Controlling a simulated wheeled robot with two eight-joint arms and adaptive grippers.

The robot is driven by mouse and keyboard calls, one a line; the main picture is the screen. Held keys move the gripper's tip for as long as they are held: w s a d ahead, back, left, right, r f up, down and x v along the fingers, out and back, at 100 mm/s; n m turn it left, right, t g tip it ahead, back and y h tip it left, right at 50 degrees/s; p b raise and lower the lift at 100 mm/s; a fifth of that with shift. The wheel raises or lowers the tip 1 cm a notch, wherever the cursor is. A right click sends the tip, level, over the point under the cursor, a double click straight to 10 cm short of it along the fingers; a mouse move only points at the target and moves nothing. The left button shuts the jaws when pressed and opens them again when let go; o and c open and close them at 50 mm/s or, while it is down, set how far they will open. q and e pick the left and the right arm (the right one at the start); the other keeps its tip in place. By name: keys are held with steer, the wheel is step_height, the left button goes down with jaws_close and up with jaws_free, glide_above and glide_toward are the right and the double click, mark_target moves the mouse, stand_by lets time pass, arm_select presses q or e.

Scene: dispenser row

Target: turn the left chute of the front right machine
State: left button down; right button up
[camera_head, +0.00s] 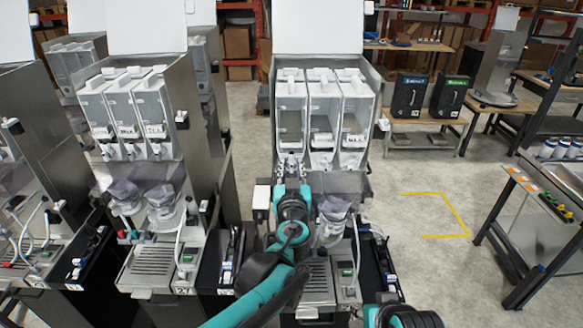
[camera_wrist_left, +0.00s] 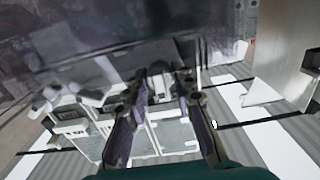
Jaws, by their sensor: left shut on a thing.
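The front right machine (camera_head: 318,186) stands in the middle of the head view, with three clear, white-framed canisters side by side. My left gripper (camera_head: 290,165) is raised to the lower front of its left canister (camera_head: 291,110), where the left chute is. The gripper is shut on the left chute, which my fingers and wrist mostly hide in the head view. In the left wrist view, the two dark fingers (camera_wrist_left: 163,84) point up the picture, with a small grey part of the chute (camera_wrist_left: 158,70) between their tips. My right gripper is out of view.
A clear mixing bowl (camera_head: 332,228) sits below the canisters, close to the right of my left forearm. Another machine (camera_head: 150,190) stands to the left. A workbench (camera_head: 540,220) stands at the right, with free floor (camera_head: 415,190) between.

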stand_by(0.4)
arm_select(q)
steer(key=c, duration=1.6)
jaws_free()
steer(key=s, duration=1.2)
